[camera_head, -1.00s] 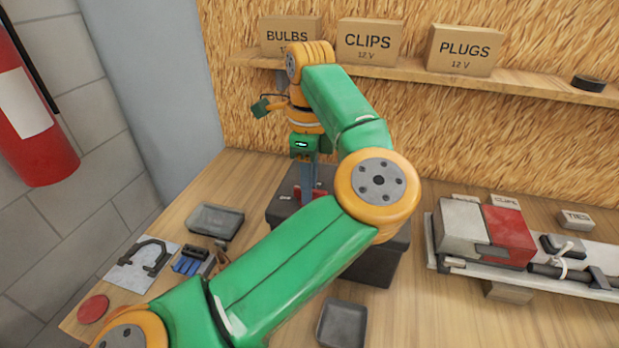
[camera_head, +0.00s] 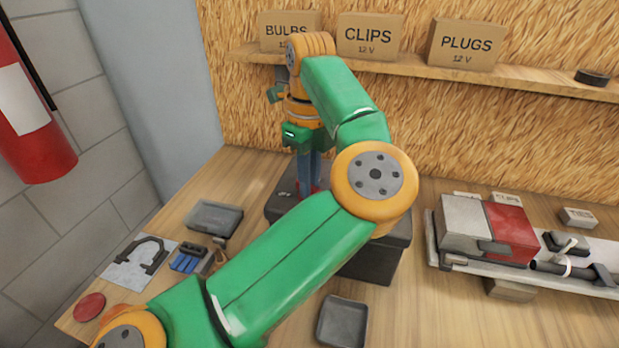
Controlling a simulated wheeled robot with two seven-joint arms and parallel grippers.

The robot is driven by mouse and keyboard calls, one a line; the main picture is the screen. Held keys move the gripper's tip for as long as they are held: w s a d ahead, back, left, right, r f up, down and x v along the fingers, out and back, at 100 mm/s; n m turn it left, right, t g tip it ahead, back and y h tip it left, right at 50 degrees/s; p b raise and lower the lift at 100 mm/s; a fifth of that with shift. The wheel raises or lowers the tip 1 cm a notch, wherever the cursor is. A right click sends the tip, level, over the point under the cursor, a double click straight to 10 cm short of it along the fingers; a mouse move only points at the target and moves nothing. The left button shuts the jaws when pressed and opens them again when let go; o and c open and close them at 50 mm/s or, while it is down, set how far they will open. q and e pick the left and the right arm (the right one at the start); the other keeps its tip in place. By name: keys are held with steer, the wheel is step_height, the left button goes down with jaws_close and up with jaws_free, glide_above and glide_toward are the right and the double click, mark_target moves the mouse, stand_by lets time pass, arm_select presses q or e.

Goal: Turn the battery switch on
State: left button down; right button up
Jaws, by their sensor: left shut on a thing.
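The battery switch is a small red handle (camera_head: 315,188) on top of a dark box (camera_head: 372,262) on the bench. A small white marking shows on the box top left of the handle, too small to read. My left gripper (camera_head: 309,182) points straight down from above and is shut on the red handle. The fingers and my green forearm hide most of the handle and much of the box, so its exact angle cannot be told. My right gripper is not in view.
A grey tray (camera_head: 214,217) and blue fuses (camera_head: 189,260) lie left of the box. Another tray (camera_head: 342,322) lies in front. A trailer frame piece with a red and grey block (camera_head: 510,232) lies right. A shelf (camera_head: 400,66) with boxes runs behind my arm.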

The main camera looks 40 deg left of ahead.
arm_select(q)
steer(key=m+b, duration=0.1)
steer(key=m, duration=0.1)
steer(key=shift+f+m, duration=0.2)
steer(key=shift+m, duration=1.1)
steer(key=shift+r+m, duration=0.15)
steer(key=shift+m, duration=0.15)
steer(key=m+b, duration=0.1)
steer(key=m, duration=0.1)
steer(key=shift+m, duration=1.6)
steer(key=shift+m+b, duration=0.5)
steer(key=shift+m, duration=1)
steer(key=c, duration=0.8)
jaws_free()
